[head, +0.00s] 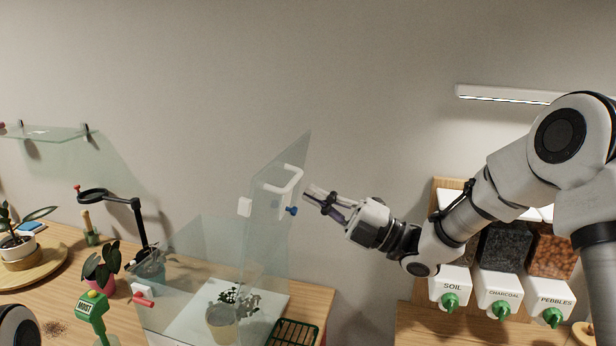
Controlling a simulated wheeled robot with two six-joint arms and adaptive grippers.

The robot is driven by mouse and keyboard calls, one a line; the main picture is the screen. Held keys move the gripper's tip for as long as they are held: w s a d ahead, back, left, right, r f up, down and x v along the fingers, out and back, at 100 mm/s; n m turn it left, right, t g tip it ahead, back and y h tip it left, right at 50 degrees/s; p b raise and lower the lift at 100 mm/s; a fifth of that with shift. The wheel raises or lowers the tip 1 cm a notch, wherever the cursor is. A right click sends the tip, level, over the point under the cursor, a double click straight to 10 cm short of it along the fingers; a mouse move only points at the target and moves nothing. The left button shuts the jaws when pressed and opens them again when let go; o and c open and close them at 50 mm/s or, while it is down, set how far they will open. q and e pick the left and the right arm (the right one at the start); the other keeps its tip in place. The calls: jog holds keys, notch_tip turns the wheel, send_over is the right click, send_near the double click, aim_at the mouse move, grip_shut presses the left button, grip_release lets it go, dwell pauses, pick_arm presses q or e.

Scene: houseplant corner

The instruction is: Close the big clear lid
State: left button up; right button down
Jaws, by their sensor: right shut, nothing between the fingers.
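The big clear lid (281,215) stands tilted up and open on the right side of a clear box (185,305). My right gripper (308,192) is shut and empty. In the picture it is just right of the handle; I cannot tell if it touches it. Inside the box a potted plant (222,318) stands on a white base. My left gripper is not in view.
A magnifier stand (137,215), a pink pot (102,277) and a green moisture meter (94,312) stand left of the box. A green tray (297,333) lies in front right. Soil, charcoal and pebble dispensers (497,285) are at the right. Wall space above is clear.

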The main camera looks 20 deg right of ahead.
jog(key=shift+w+a+r, duration=0.4)
jog(key=shift+a, duration=0.1)
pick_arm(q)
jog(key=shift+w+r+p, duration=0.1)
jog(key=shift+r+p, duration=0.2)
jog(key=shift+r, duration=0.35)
pick_arm(e)
jog(key=shift+w+a+f, duration=0.15)
jog(key=shift+w, duration=0.15)
jog(key=shift+s, duration=0.1)
